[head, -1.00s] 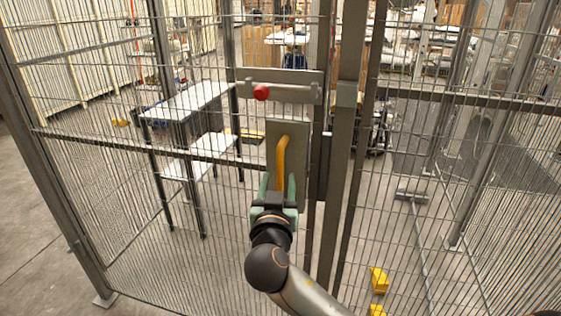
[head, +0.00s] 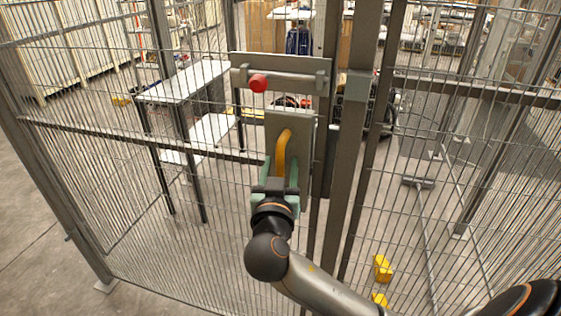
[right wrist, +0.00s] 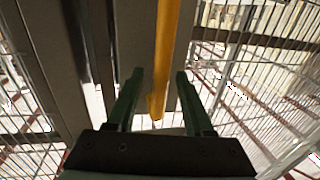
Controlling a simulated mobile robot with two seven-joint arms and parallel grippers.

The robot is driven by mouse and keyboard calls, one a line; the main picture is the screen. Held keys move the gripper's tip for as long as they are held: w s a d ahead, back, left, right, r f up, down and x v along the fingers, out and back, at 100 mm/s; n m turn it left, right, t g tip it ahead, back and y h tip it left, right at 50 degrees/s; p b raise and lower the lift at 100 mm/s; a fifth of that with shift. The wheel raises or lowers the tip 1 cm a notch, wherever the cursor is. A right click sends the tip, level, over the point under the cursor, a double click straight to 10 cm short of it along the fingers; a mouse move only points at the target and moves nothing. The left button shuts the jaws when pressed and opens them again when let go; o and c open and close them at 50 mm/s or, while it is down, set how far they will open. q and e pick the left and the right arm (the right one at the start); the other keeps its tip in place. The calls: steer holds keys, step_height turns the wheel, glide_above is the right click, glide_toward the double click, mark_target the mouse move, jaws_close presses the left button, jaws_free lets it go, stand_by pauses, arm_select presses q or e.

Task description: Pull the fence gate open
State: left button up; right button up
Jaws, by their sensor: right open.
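The fence gate is a grey wire-mesh panel (head: 110,180) in a metal frame. Its yellow handle (head: 283,147) stands upright on a grey plate (head: 303,140). Above it is a sliding bolt with a red knob (head: 258,83). My right gripper (head: 279,172) is open, with its green fingers on either side of the handle's lower part. In the right wrist view the yellow handle (right wrist: 166,60) runs between the two fingers (right wrist: 158,85), with gaps visible on both sides. My left gripper is not in view.
A grey post (head: 348,150) stands right of the handle, with more mesh fence beyond it. Bare floor shows at the left (head: 30,215).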

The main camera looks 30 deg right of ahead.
jaws_close()
stand_by(0.5)
stand_by(1.0)
